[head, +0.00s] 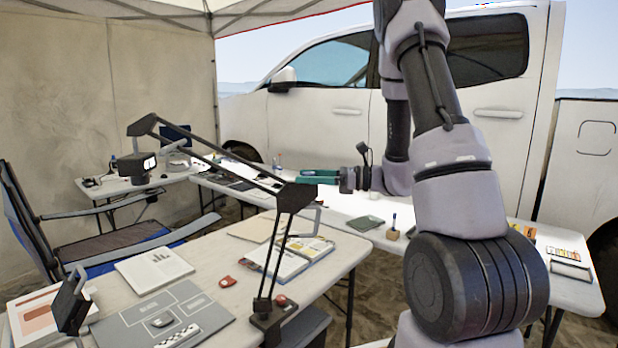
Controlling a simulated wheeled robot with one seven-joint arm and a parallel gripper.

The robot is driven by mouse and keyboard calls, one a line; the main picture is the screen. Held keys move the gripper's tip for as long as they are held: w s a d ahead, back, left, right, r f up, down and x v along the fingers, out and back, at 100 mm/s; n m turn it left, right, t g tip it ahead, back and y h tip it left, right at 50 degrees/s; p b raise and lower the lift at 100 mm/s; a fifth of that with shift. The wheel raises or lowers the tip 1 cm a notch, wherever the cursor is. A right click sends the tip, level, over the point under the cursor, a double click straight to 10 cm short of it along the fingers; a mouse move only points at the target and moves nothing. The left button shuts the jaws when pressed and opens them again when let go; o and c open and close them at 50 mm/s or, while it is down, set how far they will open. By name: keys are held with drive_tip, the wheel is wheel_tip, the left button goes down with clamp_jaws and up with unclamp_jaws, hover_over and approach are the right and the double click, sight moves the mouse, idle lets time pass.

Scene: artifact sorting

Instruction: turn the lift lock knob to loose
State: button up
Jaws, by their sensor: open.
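A dark jointed stand arm (222,157) rises from a base (272,318) on the near table and carries a boxy camera-like head (143,166) at its far left end. A small red part (280,300) shows at the base; I cannot tell whether it is the lift lock knob. No knob's setting can be read. My gripper (312,176) has teal fingers pointing left. It is open, with no object visible between the fingers, and appears behind the stand arm's elbow in the picture, apart from the base.
The near table (212,262) holds an open book (290,258), a notebook (153,268), a grey mat (187,300) and a red item (227,282). A long table (470,252) stands behind, before a white truck (340,115). A folding chair (95,245) is at left.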

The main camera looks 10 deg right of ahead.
clamp_jaws()
drive_tip(key=shift+n+g, duration=0.3)
drive_tip(key=shift+g, duration=0.2)
drive_tip(key=n+g, duration=0.2)
drive_tip(key=g, duration=0.1)
drive_tip(key=n+g+y, duration=0.1)
drive_tip(key=g, duration=0.1)
drive_tip(key=shift+w+d+n+g, duration=0.1)
drive_tip(key=shift+n+g, duration=0.3)
drive_tip(key=n+g, duration=0.2)
drive_tip(key=g, duration=0.1)
drive_tip(key=n+g+h, duration=0.1)
drive_tip(key=n+g, duration=0.1)
drive_tip(key=g, duration=0.1)
drive_tip(key=shift+n+g, duration=0.3)
drive_tip(key=shift+g, duration=0.1)
drive_tip(key=n+g+h, duration=0.2)
drive_tip(key=g, duration=0.1)
drive_tip(key=n+g+h, duration=0.2)
drive_tip(key=n+g, duration=0.1)
drive_tip(key=shift+g+h, duration=0.4)
drive_tip(key=shift+n+g+h, duration=1.4)
drive_tip(key=shift+n+h, duration=0.4)
drive_tip(key=shift+h, duration=0.4)
drive_tip(key=shift+n+h, duration=0.3)
drive_tip(key=shift+h, duration=0.2)
